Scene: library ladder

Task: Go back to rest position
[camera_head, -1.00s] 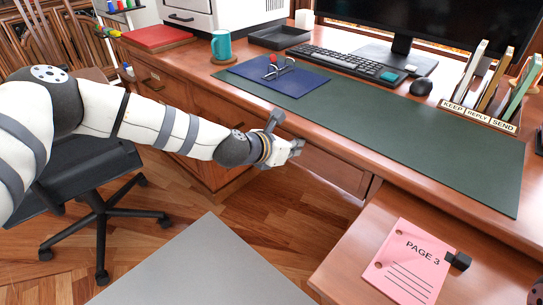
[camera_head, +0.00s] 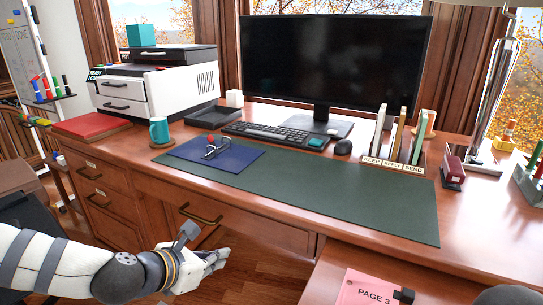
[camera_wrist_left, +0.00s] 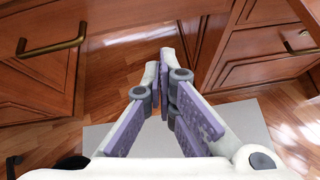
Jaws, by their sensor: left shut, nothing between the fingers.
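My left gripper (camera_head: 218,258) is at the lower left of the head view, low in front of the desk (camera_head: 270,215) drawers and below the desktop edge. In the left wrist view its fingers (camera_wrist_left: 166,75) meet at the tips with nothing between them, so it is shut and empty. It touches nothing that I can see. At the lower right edge of the head view, a dark rounded part shows; I cannot tell what it is. My right gripper is not clearly in view.
A drawer handle (camera_head: 200,215) lies close above my left gripper. The desk holds a blue binder (camera_head: 222,157), teal mug (camera_head: 159,130), keyboard (camera_head: 275,133), monitor (camera_head: 325,65) and file sorter (camera_head: 400,165). A pink page (camera_head: 362,290) lies on the side surface at lower right.

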